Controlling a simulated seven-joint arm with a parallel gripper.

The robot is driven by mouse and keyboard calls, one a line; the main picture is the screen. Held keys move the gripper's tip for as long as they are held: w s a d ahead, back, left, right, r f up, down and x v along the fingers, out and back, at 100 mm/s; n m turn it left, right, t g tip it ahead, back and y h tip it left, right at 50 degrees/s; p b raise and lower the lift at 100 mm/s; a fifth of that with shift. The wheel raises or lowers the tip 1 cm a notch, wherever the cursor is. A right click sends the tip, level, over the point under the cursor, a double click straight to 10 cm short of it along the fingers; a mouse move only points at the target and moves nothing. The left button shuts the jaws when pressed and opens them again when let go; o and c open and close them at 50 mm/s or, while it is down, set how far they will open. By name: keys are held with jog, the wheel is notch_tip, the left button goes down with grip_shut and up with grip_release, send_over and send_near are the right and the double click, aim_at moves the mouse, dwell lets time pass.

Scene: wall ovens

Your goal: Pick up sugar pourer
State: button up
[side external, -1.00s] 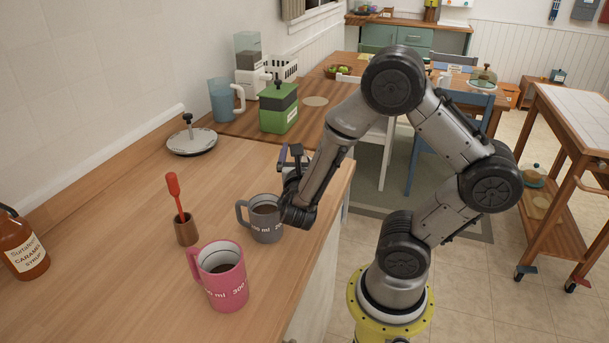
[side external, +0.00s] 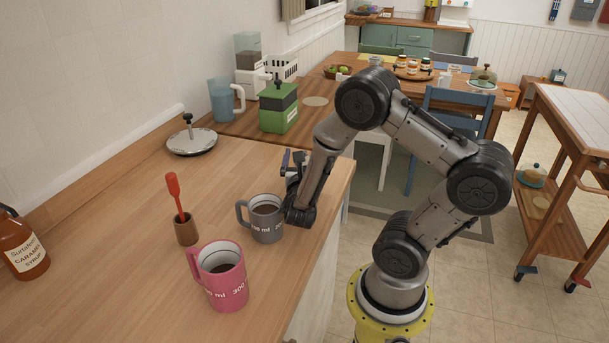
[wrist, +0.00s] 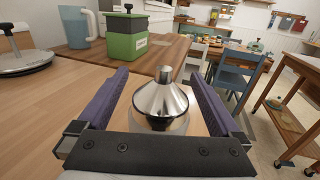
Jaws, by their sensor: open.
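The sugar pourer, with a shiny metal cone top and short spout (wrist: 163,98), stands upright in the wrist view, its lower part partly hidden behind my gripper's palm bar. My gripper (wrist: 159,75) is open, with one purple-padded finger on each side of the pourer. I see gaps between the cone and both fingers. In the side external view my gripper (side external: 292,160) is low over the counter's right edge, just behind the grey mug.
A grey mug (side external: 267,224) and a pink mug (side external: 228,285) stand close by on the counter (side external: 120,240). A wooden cup with a red-handled tool (side external: 186,230), a syrup bottle (side external: 22,250), a round metal lid (side external: 191,141) and a green canister (side external: 279,115) are farther off.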

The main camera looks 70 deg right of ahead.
jog(key=shift+c, duration=0.3)
grip_shut()
dwell(0.3)
jog(key=shift+r, duration=0.1)
